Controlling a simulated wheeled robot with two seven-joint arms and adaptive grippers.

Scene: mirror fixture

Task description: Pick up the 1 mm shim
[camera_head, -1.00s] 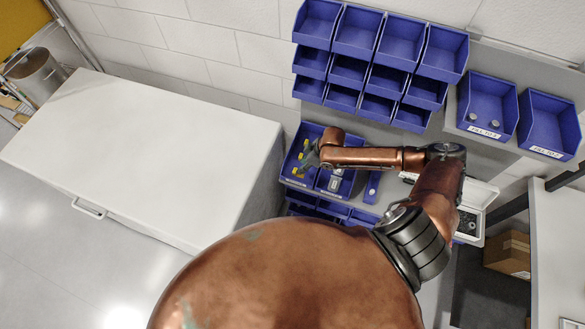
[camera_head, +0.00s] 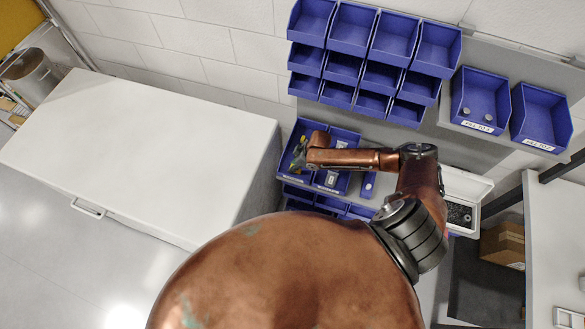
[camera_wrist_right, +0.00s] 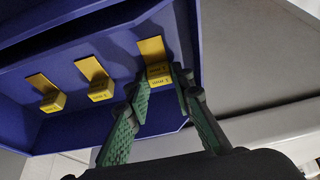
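Three yellow shims stand in a row in a blue bin (camera_wrist_right: 115,45) in the right wrist view: a left shim (camera_wrist_right: 46,92), a middle shim (camera_wrist_right: 96,78) and a right shim (camera_wrist_right: 153,52). Each has a small printed label on its block, too small to read surely. My right gripper (camera_wrist_right: 161,86) has its green-padded fingers apart, with the right shim's block between the tips; contact cannot be told. In the head view my right gripper (camera_head: 299,156) is over the bin and largely hides the shims. My left gripper is not in view.
Blue bins (camera_head: 375,60) hang on the wall above the arm. A neighbouring bin (camera_head: 333,180) with grey parts lies right of the shims. A large white cabinet (camera_head: 150,150) fills the left, and an open white case (camera_head: 462,205) lies at the right.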

